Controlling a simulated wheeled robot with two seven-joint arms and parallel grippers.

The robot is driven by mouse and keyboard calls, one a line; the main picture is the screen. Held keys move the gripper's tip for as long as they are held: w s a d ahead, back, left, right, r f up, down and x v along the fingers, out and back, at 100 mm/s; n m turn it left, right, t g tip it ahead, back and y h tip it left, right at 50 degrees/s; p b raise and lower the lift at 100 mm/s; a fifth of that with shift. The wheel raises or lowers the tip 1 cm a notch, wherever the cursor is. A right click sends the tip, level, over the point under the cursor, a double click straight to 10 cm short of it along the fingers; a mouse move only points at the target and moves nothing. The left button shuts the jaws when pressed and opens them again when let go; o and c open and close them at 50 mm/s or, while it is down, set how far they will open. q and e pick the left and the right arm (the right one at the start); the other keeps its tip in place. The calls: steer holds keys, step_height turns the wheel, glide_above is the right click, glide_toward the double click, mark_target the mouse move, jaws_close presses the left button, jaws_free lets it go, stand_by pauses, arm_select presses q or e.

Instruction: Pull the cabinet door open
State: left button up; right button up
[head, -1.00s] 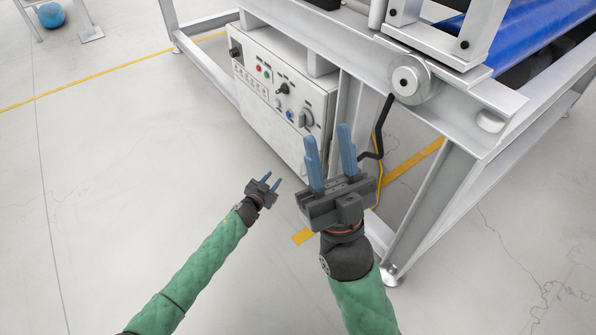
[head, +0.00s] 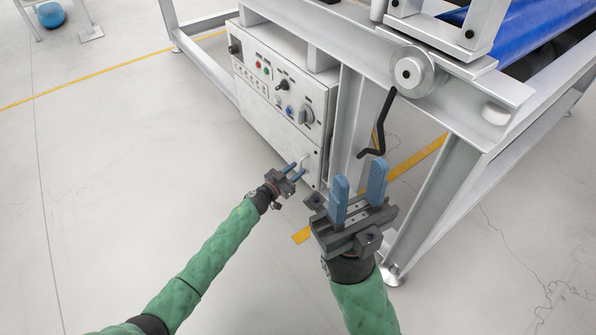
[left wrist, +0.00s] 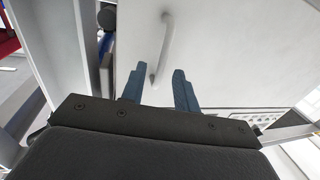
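The cabinet (head: 285,90) is a white box under the machine frame, with knobs and lights on its upper panel. Its plain white door (head: 268,130) is the lower front and looks shut. A thin pale handle (head: 304,161) is on the door; in the left wrist view the handle (left wrist: 163,45) is a curved bar. My left gripper (head: 296,171) is open close to the handle. In the left wrist view the handle's near end shows between the gripper's blue fingers (left wrist: 158,85); contact cannot be told. My right gripper (head: 359,180) is open and empty, right of the cabinet.
A grey steel frame leg (head: 435,200) stands right of my right gripper. A black crank (head: 384,130) hangs from the frame just beyond that gripper's fingers. Yellow lines (head: 420,157) mark the floor. The floor left of the cabinet is clear.

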arm_select(q)
steer(key=shift+x, duration=0.8)
steer(key=shift+c, duration=0.2)
jaws_close()
